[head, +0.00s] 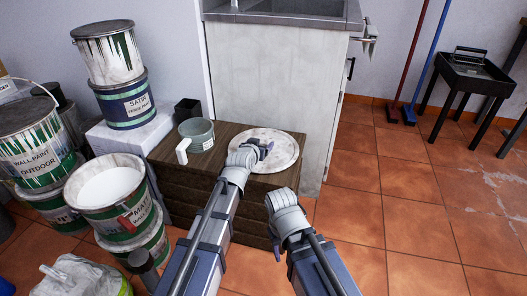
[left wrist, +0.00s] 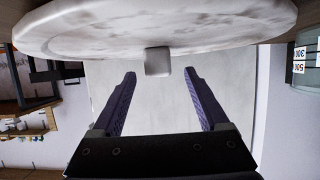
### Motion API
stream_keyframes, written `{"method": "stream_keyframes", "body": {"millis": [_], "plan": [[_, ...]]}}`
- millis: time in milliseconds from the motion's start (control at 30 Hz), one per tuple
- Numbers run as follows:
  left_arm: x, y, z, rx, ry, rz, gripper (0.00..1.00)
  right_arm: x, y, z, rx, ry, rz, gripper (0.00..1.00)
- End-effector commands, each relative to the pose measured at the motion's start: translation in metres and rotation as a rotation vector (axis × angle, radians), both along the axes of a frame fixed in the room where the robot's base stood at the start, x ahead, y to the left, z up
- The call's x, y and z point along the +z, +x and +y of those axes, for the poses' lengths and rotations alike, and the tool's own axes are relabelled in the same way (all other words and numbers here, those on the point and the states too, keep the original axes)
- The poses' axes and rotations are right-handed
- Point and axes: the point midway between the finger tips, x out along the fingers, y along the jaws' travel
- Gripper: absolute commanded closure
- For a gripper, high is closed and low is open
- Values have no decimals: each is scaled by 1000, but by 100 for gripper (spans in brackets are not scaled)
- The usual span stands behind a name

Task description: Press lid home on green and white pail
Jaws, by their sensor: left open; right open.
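The green and white pail (head: 108,190) stands open on another tin at the left, with white paint showing inside. A round, white, stained lid (head: 284,152) lies on the wooden crate, apart from the pail. The lid fills the top of the left wrist view (left wrist: 225,25), with a small grey knob (left wrist: 157,61) on it. My left gripper (head: 266,148) is over the lid in the head view. Its fingers (left wrist: 157,85) are open, apart from the knob and empty. My right gripper (head: 284,198) is in front of the crate; its fingers are hard to make out.
A grey-green measuring jug (head: 197,134) and a small black box (head: 187,110) stand near the lid on the crate (head: 185,187). Stacked tins (head: 122,90) crowd the left. A sink cabinet (head: 275,85) rises behind. The tiled floor at right is mostly clear.

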Motion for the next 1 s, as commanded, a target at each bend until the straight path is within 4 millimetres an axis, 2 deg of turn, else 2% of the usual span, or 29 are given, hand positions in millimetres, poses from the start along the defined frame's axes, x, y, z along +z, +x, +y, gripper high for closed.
{"method": "stream_keyframes", "body": {"millis": [33,200,467,1000], "plan": [[-6,10,-4,-1,1,0,22,-6,0,0,0,0,0,50],[-14,30,-10,0,1,0,22,-14,0,0,0,0,-1,50],[-13,31,-11,0,0,0,24,-13,0,0,0,0,-1,50],[-13,31,-10,0,0,0,84,-13,0,0,0,0,-1,50]]}}
